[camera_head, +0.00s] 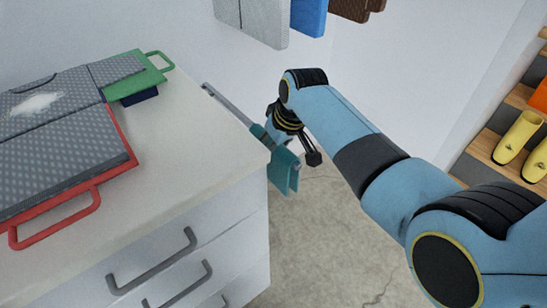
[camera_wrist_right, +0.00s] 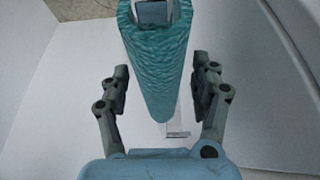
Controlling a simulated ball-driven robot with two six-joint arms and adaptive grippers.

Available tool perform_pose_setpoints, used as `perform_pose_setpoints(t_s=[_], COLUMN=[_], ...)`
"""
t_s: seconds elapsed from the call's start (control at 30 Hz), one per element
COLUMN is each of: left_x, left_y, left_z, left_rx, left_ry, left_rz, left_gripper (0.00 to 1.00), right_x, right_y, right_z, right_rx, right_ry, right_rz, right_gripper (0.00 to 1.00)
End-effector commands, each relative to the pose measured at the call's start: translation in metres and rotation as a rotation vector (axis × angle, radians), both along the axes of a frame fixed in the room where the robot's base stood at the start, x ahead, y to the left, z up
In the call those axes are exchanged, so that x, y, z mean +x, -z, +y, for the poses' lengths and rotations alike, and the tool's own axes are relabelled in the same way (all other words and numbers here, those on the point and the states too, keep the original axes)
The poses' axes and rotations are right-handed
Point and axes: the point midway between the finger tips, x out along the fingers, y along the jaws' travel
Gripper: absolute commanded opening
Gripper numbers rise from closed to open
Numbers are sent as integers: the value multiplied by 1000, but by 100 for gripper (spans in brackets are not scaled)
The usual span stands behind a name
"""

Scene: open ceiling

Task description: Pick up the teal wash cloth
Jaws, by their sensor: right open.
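The teal wash cloth (camera_head: 285,172) hangs folded over a grey rail (camera_head: 228,106) along the right side of the white cabinet, near its front corner. In the right wrist view the cloth (camera_wrist_right: 157,55) runs down the middle, between the two fingers. My right gripper (camera_head: 302,150) is open just beside the hanging cloth. One dark finger shows to the right of the cloth in the head view; the other is partly hidden. In the wrist view the fingers stand apart on either side of the cloth, with visible gaps. My left gripper is not in view.
The white cabinet (camera_head: 195,165) has drawers with grey handles. On its top lie grey dotted pieces, a red-handled item (camera_head: 60,225) and a green-handled item (camera_head: 150,75). Yellow boots (camera_head: 517,138) stand on a wooden shelf at right. Cloths hang at the back wall. The floor right of the cabinet is clear.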

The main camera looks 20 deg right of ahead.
Motion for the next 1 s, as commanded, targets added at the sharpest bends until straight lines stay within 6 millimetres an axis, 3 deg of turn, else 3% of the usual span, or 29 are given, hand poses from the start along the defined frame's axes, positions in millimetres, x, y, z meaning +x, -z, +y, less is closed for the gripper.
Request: perform_pose_setpoints(t_s=[0.13,0.6,1.0], left_x=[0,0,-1], left_y=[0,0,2], left_z=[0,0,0], left_rx=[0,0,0], left_ry=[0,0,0], left_rz=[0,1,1], left_gripper=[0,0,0], right_x=[0,0,0], right_y=[0,0,-8], right_z=[0,0,0], right_rx=[0,0,1], right_ry=[0,0,0], right_rz=[0,0,-2], right_gripper=[63,4,4])
